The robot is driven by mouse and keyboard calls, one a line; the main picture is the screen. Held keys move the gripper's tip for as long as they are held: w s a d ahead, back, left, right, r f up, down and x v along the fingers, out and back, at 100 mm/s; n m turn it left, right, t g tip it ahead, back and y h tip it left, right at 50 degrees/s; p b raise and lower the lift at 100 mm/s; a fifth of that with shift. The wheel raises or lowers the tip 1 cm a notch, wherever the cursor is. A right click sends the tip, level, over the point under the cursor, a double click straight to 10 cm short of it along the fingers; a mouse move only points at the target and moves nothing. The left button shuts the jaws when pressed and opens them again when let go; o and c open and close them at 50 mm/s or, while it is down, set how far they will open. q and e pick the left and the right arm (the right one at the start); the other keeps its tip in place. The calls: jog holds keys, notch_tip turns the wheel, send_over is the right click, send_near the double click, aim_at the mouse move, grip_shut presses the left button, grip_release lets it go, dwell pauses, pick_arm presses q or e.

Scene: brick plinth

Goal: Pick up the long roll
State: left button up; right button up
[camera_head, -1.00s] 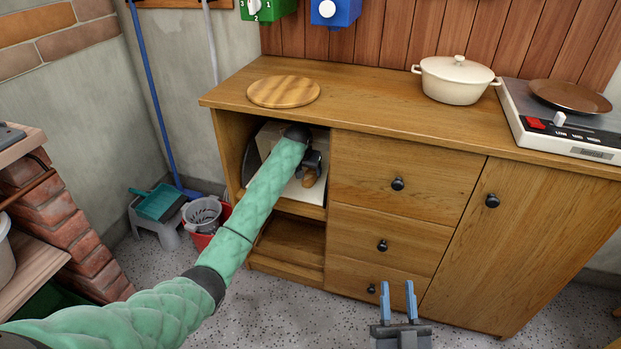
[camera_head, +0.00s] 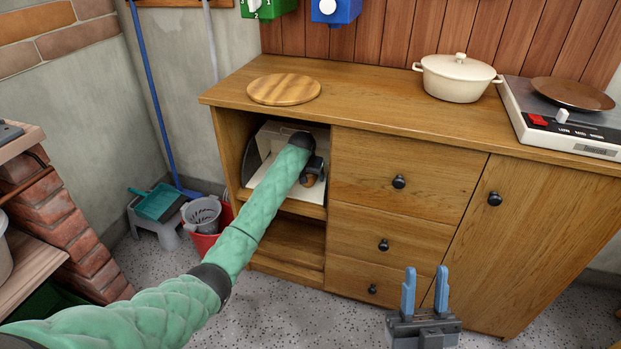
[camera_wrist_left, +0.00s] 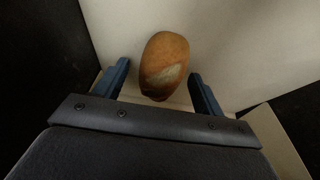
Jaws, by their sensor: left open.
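A brown bread roll (camera_wrist_left: 163,66) lies on a pale surface in the left wrist view. In the head view a small part of the roll (camera_head: 308,181) shows inside the cabinet's upper open shelf. My left gripper (camera_wrist_left: 160,82) is open, with one blue finger on each side of the roll's near end and gaps between. In the head view my left arm reaches into the shelf and hides most of that gripper. My right gripper (camera_head: 425,288) is open and empty, in front of the cabinet's lower drawers.
The wooden cabinet (camera_head: 405,185) has drawers and a door with black knobs. A red bucket (camera_head: 205,241) stands on the floor at left.

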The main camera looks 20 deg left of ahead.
pick_arm(q)
jog(key=shift+f, duration=0.1)
jog(key=c, duration=1.1)
jog(key=shift+o, duration=0.2)
